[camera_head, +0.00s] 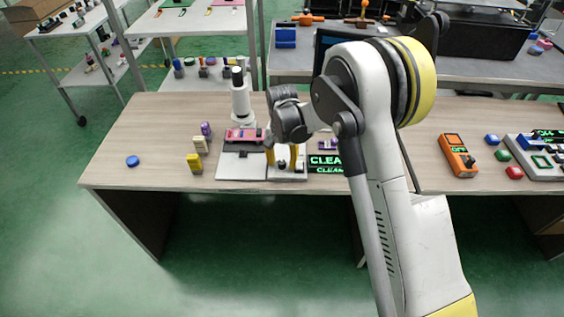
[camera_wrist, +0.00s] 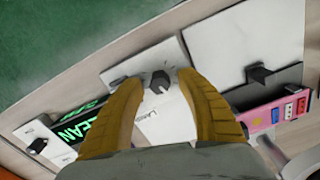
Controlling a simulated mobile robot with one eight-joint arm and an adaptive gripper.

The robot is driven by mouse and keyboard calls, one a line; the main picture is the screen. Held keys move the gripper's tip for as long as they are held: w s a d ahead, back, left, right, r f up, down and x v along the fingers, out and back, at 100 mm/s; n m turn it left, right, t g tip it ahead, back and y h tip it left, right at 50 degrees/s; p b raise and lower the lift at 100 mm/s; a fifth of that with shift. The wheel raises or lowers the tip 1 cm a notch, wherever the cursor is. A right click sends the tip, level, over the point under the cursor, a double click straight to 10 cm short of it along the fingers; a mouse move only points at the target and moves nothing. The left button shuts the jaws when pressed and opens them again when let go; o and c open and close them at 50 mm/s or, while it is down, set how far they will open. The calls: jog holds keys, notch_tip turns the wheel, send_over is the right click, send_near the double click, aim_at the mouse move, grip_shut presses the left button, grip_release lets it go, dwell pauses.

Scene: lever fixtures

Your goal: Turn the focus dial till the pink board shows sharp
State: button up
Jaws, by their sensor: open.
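The pink board (camera_head: 234,138) lies under the white column of a scope-like stand (camera_head: 240,103); it also shows in the wrist view (camera_wrist: 258,120), with small coloured pieces on it. A dark dial (camera_wrist: 260,74) sits on the stand's pale base, in front of the board. My gripper (camera_head: 282,164) is to the right of that base, pointing down, its yellow fingers apart and empty. In the wrist view a second dark knob (camera_wrist: 158,81) on a white panel shows between the fingertips; its label is partly hidden and seems to read "LAMP". I cannot tell whether a finger touches it.
A dark display (camera_head: 324,161) with green "CLEAN" text stands right of my gripper. Yellow, cream and purple blocks (camera_head: 195,163) stand to the left, with a blue disc (camera_head: 133,161) beyond. An orange box (camera_head: 458,155) is at the right.

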aim_at(283, 162)
notch_tip(283, 162, up, 12)
dwell(0.4)
dwell(0.3)
jog(key=s+d+r+n+t, duration=0.2)
jog(key=s+d+r+t, duration=0.1)
jog(key=s+d+r, duration=1)
jog(key=s+d+n+t, duration=0.1)
jog(key=s+d+t, duration=0.3)
jog(key=s, duration=1)
jog(key=shift+s+d, duration=0.2)
jog(key=shift+d, duration=0.35)
